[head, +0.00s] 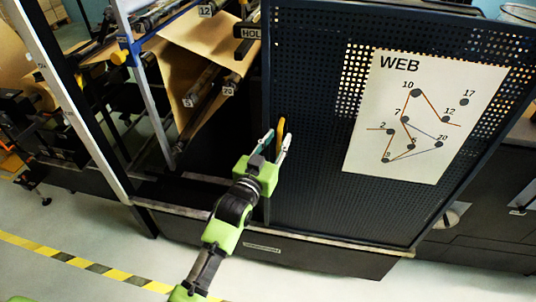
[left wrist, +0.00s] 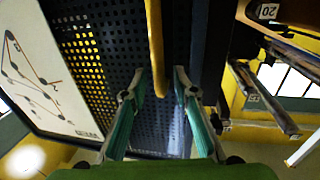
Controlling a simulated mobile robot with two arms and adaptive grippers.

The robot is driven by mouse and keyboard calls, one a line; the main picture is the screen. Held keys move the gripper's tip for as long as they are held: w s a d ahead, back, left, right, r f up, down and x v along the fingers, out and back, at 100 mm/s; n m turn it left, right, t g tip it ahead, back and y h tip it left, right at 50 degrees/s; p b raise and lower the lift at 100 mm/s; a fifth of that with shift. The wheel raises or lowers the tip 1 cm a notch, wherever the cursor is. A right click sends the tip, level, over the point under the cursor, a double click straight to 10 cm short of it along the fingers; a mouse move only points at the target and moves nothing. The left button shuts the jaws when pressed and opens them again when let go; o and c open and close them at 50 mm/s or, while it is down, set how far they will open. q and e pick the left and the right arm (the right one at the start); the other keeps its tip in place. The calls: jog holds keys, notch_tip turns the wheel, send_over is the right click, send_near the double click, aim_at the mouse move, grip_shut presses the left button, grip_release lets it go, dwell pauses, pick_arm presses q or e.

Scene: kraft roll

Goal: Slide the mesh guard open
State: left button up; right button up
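The mesh guard (head: 310,130) is a dark perforated panel with a white WEB diagram sheet on it. It covers the right part of the machine in the head view; the bay to its left is uncovered. A yellow handle (head: 281,128) stands upright near the guard's left edge. My left gripper (head: 277,146) is at this handle. In the left wrist view, the handle (left wrist: 156,45) runs down between the two spread fingers (left wrist: 158,85), with gaps showing on both sides. The mesh (left wrist: 90,60) is behind it. My right gripper is not in view.
Left of the guard, brown kraft paper (head: 205,40) runs over numbered rollers (head: 200,88). A pale upright post (head: 150,90) stands in front of that bay. Below the guard is a dark base ledge (head: 270,250). Yellow-black tape (head: 80,262) marks the open floor.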

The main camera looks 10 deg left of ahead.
pick_arm(q)
jog(key=v, duration=1)
jog(key=shift+s, duration=0.15)
jog(key=shift+a, duration=0.1)
notch_tip(320, 180, down, 20)
jog(key=s+g+b, duration=0.1)
jog(key=s+g, duration=0.1)
jog(key=g, duration=0.2)
jog(key=s+a+f+g+y, duration=0.15)
jog(key=s+f, duration=0.25)
jog(key=f, duration=0.4)
jog(key=s+a+f+g+b, duration=0.1)
jog(key=s+f+g, duration=0.1)
jog(key=s+f, duration=0.35)
jog(key=s+a+f+g+y, duration=0.1)
jog(key=s+a+f, duration=0.1)
jog(key=f, duration=0.7)
jog(key=s+a+f+g, duration=0.2)
jog(key=s+f, duration=0.5)
jog(key=s, duration=0.4)
jog(key=s+a+f+g+y+b, duration=0.1)
jog(key=s+a+f+g, duration=0.2)
jog(key=s+f, duration=0.4)
jog(key=s+a+f+g, duration=0.3)
jog(key=s+f, duration=0.4)
jog(key=s, duration=0.9)
jog(key=shift+s+b, duration=0.35)
jog(key=shift+b, duration=0.05)
